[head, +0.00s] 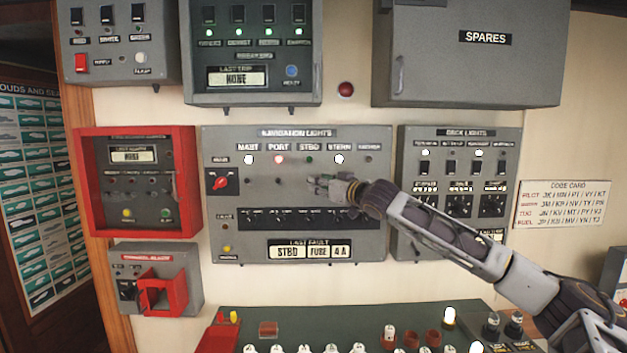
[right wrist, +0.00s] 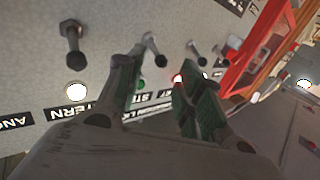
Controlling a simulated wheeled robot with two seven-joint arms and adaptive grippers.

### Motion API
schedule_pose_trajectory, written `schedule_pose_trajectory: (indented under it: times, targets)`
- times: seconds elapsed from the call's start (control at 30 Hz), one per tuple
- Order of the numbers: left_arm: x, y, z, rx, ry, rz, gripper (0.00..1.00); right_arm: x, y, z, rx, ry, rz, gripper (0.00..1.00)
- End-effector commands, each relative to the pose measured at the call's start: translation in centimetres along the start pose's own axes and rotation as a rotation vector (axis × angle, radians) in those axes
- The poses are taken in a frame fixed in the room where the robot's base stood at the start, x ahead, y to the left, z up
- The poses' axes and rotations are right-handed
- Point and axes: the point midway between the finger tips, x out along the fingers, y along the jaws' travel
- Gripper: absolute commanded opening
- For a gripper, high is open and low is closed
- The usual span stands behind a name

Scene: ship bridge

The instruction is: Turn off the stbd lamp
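The navigation lights panel (head: 215,150) is on the wall in the middle of the head view. Its stbd lamp (head: 309,160) is a dim green, darker than the glowing mast, port and stern lamps; it also shows in the right wrist view (right wrist: 142,84). My right gripper (head: 318,183) is in front of the panel just below that lamp. In the right wrist view its two fingers (right wrist: 155,85) are apart and empty. The stbd toggle switch (right wrist: 153,43) sticks out close to the left fingertip; contact is unclear. The gripper hides it in the head view. My left gripper is out of view.
Neighbouring toggles stand close by: the stern one (right wrist: 72,40) and the port one (right wrist: 195,50). A red-framed box (head: 85,190) is left of the panel, the deck lights panel (head: 408,180) right. A console (head: 300,318) with several knobs lies below.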

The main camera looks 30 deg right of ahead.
Motion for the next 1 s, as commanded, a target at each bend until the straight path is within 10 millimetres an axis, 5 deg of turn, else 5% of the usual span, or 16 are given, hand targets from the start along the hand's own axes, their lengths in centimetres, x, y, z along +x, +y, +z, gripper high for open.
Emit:
schedule_pose_trajectory:
  times: [0.5, 1.0]
  targets:
    - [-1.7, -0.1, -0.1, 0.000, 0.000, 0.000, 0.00, 3.3, -0.1, -0.2, 0.001, 0.000, -0.001, 0.37]
    - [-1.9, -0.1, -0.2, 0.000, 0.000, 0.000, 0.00, 4.0, -0.1, 0.0, -0.001, -0.001, -0.001, 0.37]
